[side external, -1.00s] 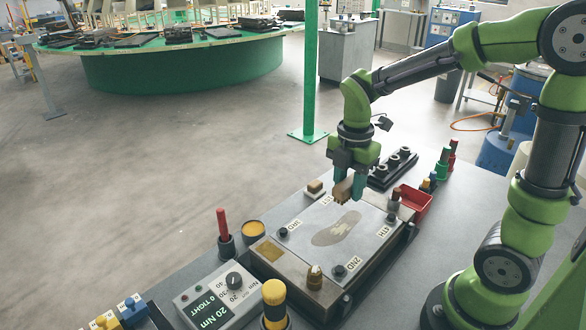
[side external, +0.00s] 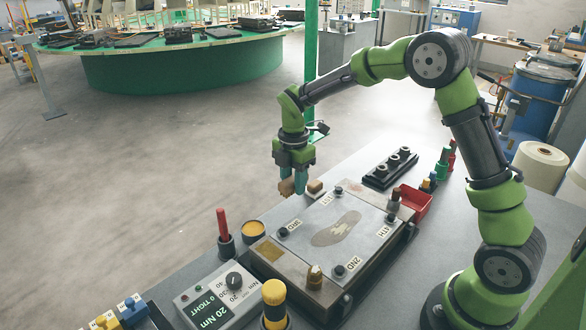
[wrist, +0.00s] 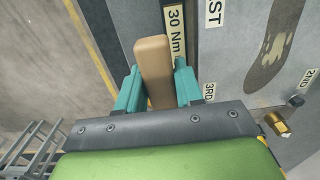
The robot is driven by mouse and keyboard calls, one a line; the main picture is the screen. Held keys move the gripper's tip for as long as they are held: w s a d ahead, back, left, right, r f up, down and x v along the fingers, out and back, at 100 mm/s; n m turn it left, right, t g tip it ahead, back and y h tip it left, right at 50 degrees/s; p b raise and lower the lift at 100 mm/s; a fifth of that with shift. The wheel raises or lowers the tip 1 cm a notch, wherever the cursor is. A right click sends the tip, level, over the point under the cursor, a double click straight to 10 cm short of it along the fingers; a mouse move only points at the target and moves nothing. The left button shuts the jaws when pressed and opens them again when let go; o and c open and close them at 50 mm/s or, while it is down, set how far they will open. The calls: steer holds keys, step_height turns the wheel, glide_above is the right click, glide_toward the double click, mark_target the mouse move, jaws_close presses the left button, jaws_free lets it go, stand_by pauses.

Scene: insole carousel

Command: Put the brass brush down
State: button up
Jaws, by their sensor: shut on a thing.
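The brass brush shows as a tan wooden block (side external: 286,187) between the teal fingers of my gripper (side external: 292,184). My gripper is shut on it, near the far left edge of the bench, beside the mould plate (side external: 335,228). In the wrist view the block (wrist: 153,70) sticks out between the two fingers (wrist: 157,92). Its bristles are not visible there. I cannot tell whether the brush touches the bench or hangs just above it.
A small block with a tan top (side external: 315,187) stands just right of the held brush. The plate carries dark knobs and a brass fitting (side external: 315,277). A yellow-topped pot (side external: 253,230) and a red-handled tool (side external: 222,225) stand nearer. A red bin (side external: 415,204) is at right.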

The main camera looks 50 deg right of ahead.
mark_target(286, 213)
steer(key=w+f, duration=0.1)
steer(key=f, duration=0.5)
steer(key=w+f, duration=0.1)
steer(key=f, duration=0.2)
steer(key=shift+w, duration=0.35)
steer(key=shift+f, duration=0.1)
